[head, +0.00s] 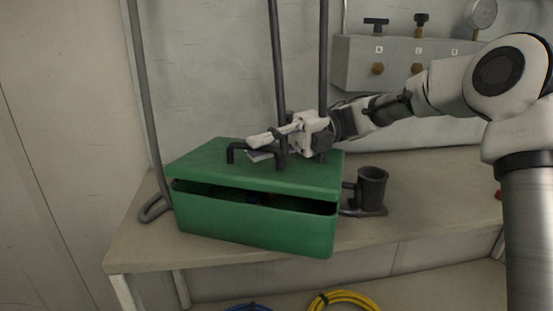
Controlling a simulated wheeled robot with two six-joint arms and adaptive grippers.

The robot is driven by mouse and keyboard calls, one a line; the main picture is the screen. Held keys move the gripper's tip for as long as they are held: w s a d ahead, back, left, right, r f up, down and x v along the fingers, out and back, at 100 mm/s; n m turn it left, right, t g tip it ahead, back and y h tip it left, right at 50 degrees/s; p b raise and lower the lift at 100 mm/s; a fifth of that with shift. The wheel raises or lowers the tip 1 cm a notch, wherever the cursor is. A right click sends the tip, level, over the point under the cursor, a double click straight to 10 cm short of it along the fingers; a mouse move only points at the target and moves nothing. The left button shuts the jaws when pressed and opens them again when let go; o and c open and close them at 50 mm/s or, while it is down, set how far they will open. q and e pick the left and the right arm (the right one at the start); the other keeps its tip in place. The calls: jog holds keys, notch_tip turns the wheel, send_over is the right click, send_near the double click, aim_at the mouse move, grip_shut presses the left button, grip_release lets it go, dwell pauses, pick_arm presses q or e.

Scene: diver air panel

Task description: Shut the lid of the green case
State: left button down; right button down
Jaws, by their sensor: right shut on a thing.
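The green case (250,229) sits on the bench with its front facing me. Its green lid (215,168) is nearly down, but a dark gap runs between the lid's front edge and the case body. A dark handle (231,153) stands on top of the lid. My right gripper (262,147) comes in from the right above the lid and is shut on the handle. Its fingers hide part of the handle. Something small and bluish shows in the gap, too dark to make out. My left gripper is not in view.
A dark mug (372,187) stands close to the case's right side. Grey hoses or pipes (322,60) rise behind the case. A valve panel (400,62) is on the back wall. A yellow hose (343,299) lies below.

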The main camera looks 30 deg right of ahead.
jog(key=shift+s+a+f+n+h+b, duration=0.15)
jog(key=shift+f+n+h+b, duration=0.15)
jog(key=shift+f+b, duration=0.2)
jog(key=shift+s+a+f+n+h+b, duration=0.1)
jog(key=shift+f+n+h+b, duration=0.1)
jog(key=shift+f+h+b, duration=0.25)
jog(key=shift+f, duration=0.15)
jog(key=c, duration=1.5)
grip_release()
jog(key=shift+o, duration=0.2)
jog(key=shift+d, duration=0.1)
jog(key=d, duration=0.4)
jog(key=d+r, duration=0.1)
jog(key=d, duration=0.6)
jog(key=shift+w+d+r, duration=0.25)
jog(key=shift+w+d, duration=0.1)
jog(key=shift+w, duration=0.05)
